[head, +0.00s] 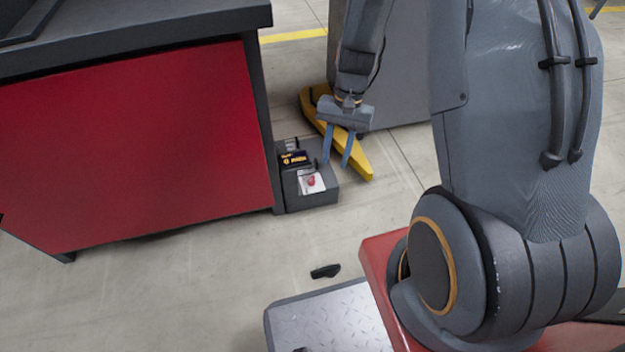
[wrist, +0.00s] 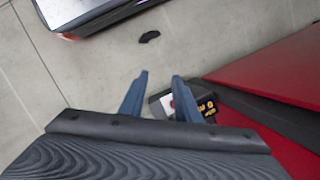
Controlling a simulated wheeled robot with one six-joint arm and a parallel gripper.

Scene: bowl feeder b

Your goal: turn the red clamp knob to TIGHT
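The red clamp knob (head: 311,181) sits on a white plate (head: 312,188) on top of a low dark box (head: 325,196) beside the red cabinet. The knob's pointer and markings are too small to read. My gripper (head: 336,165) hangs above and a little right of the knob in the head view, its two blue fingers apart with nothing between them. In the wrist view the gripper (wrist: 155,95) is also open, and the dark box (wrist: 160,98) shows partly hidden behind the right finger. A bit of the red knob (wrist: 172,103) shows beside that finger.
A black label with yellow print (head: 294,159) lies on the box behind the knob. The red cabinet (head: 140,150) stands close on the left. A yellow piece (head: 352,150) and a grey block (head: 395,80) are behind. A small black object (head: 325,271) lies on open floor in front.

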